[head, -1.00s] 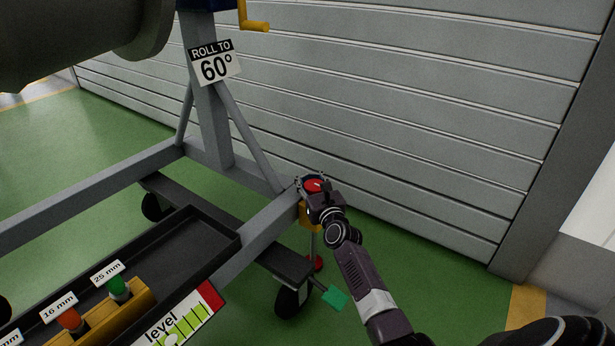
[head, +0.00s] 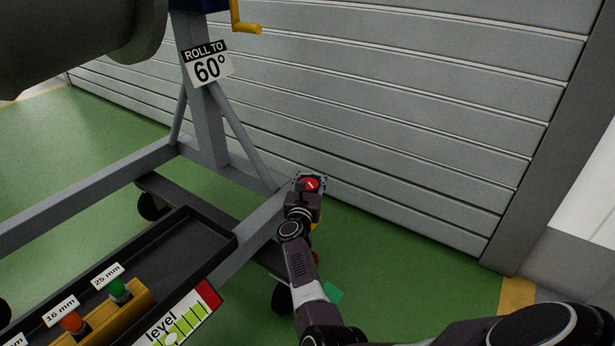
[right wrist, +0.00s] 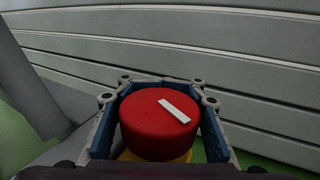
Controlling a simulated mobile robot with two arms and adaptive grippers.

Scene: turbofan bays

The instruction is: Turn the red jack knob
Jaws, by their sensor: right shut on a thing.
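The red jack knob (head: 311,184) sits at the outer corner of the grey stand frame. In the right wrist view the red knob (right wrist: 160,125) is a round cap with a white bar mark on top, slanting down to the right. My right gripper (head: 309,181) is around the knob, with its blue-lined fingers (right wrist: 159,118) on the knob's left and right sides. It is shut on the knob. A bit of yellow jack body shows below the knob in the wrist view. My left gripper is not in view.
A level gauge (head: 178,325) and a black tray (head: 232,243) lie at the lower left, with a yellow block (head: 118,312) holding coloured plugs. The stand post bears a "ROLL TO 60°" sign (head: 208,66). A grey slatted wall (head: 400,120) stands close behind the knob.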

